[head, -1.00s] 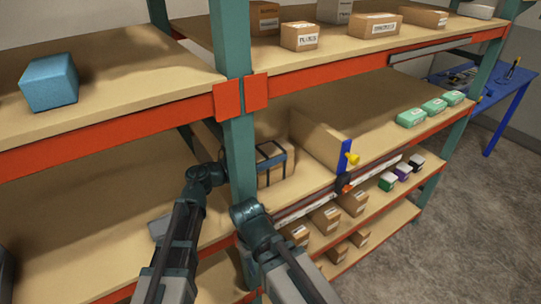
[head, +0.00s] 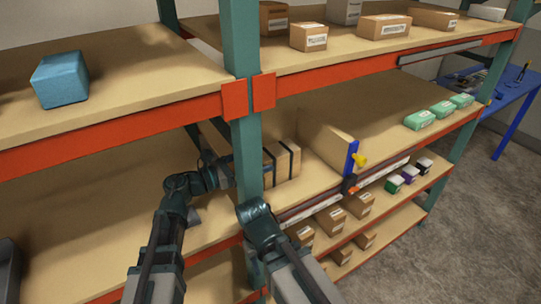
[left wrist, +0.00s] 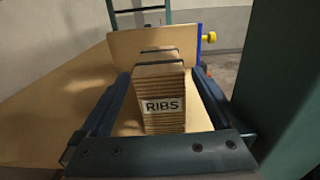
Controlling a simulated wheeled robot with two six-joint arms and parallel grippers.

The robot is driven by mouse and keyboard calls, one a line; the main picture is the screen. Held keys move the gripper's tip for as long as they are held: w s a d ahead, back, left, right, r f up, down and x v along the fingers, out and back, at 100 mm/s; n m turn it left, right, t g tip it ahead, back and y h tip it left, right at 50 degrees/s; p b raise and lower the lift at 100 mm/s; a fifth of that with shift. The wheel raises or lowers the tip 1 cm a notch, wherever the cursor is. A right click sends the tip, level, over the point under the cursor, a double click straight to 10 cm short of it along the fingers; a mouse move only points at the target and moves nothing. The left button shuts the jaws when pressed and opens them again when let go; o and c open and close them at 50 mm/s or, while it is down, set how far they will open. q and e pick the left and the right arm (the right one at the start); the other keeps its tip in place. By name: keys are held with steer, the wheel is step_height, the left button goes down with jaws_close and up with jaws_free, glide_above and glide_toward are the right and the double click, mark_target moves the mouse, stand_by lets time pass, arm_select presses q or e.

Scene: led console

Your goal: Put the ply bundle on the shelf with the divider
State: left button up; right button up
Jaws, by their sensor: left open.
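The ply bundle (head: 284,160), a light wooden stack with dark straps, stands on the middle shelf just left of the divider (head: 325,141). The divider is an upright wooden panel with a blue front edge and a yellow knob. In the left wrist view the bundle (left wrist: 163,108) shows a "RIBS" label, with the divider (left wrist: 152,42) behind it. My left gripper (head: 228,168) is open, left of the bundle and partly hidden by the post. In the wrist view its fingers (left wrist: 162,75) appear either side of the bundle, with gaps. My right gripper is not visible; only its arm shows.
A green post (head: 246,150) stands in front of the bundle's left side. Green boxes (head: 420,120) sit farther right on the same shelf. Brown cartons (head: 330,221) are below, and more are on the shelf above.

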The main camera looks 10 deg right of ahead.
arm_select(q)
steer(key=shift+v, duration=2.3)
